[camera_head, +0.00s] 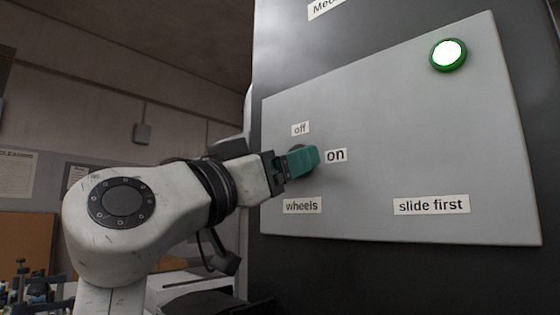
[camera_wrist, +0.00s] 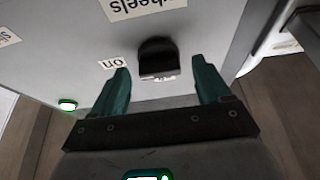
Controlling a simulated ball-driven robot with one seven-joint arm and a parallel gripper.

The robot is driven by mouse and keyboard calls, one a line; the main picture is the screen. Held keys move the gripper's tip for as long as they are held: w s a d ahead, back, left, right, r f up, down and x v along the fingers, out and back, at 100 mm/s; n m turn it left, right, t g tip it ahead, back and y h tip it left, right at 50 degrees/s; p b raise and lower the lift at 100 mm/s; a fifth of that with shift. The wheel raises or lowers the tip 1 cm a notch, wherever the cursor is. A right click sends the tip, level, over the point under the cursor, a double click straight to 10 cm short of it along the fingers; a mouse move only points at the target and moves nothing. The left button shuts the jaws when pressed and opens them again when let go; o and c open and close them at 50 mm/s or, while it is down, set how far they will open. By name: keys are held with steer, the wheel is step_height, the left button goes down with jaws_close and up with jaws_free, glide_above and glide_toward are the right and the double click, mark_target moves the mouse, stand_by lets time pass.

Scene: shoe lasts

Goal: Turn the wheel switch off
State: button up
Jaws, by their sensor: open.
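The wheel switch is a black knob (camera_wrist: 157,56) on a grey panel (camera_head: 390,130). In the wrist view it sits between my teal fingers near their tips, with a visible gap on both sides. In the head view my gripper (camera_head: 304,158) hides most of the knob. The fingers are open and point at the panel. The "off" label (camera_head: 300,129) is above the knob, the "on" label (camera_head: 336,155) to its right and the "wheels" label (camera_head: 302,205) below. I cannot tell for sure which label the knob points to.
A round green-rimmed lamp (camera_head: 448,54) glows at the panel's upper right. A "slide first" label (camera_head: 431,204) is at the lower right. The panel is fixed on a dark cabinet (camera_head: 400,275).

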steer(key=c, duration=1)
steer(key=shift+c, duration=0.2)
steer(key=shift+n, duration=0.4)
steer(key=n+y+p, duration=0.3)
steer(key=n+p, duration=0.4)
steer(key=n+y+p, duration=0.3)
steer(key=n+p, duration=0.4)
steer(key=p, duration=0.1)
steer(key=r+n+y+p, duration=0.1)
steer(key=n+y+p, duration=0.2)
steer(key=n+p, duration=0.4)
steer(key=shift+s+d+n+t+p, duration=0.3)
steer(key=shift+n+t+p, duration=0.1)
steer(key=shift+p, duration=0.3)
